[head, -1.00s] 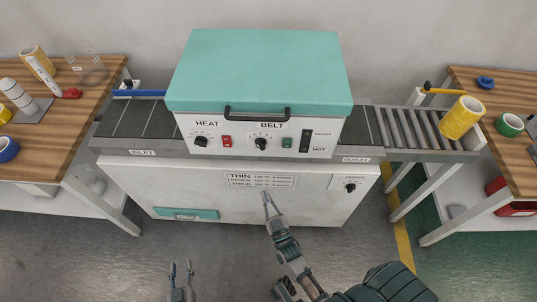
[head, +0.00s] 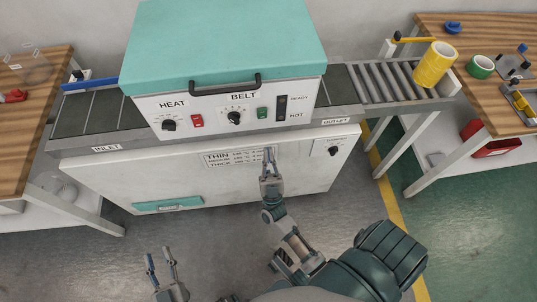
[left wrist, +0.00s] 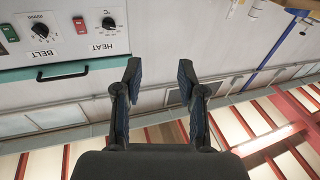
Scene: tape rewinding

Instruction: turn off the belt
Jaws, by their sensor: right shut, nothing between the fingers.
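The teal-topped machine (head: 225,45) has a white front panel with a BELT knob (head: 234,118), a green belt switch (head: 262,113) right of it, a HEAT knob (head: 169,125) and a red heat switch (head: 197,121). The switch positions are too small to tell. My right gripper (head: 269,152) is shut and empty, in front of the machine and below the green switch in the picture. My left gripper (head: 160,255) is open and empty at the lower left, apart from the machine. The left wrist view shows its spread fingers (left wrist: 160,80) and the panel upside down, with the green switch (left wrist: 9,33).
A black handle (head: 225,84) juts out above the controls. A small lower knob (head: 333,151) sits under the outlet. A yellow tape roll (head: 435,64) is on the outlet rollers (head: 385,82). Wooden tables stand left (head: 30,125) and right (head: 480,85).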

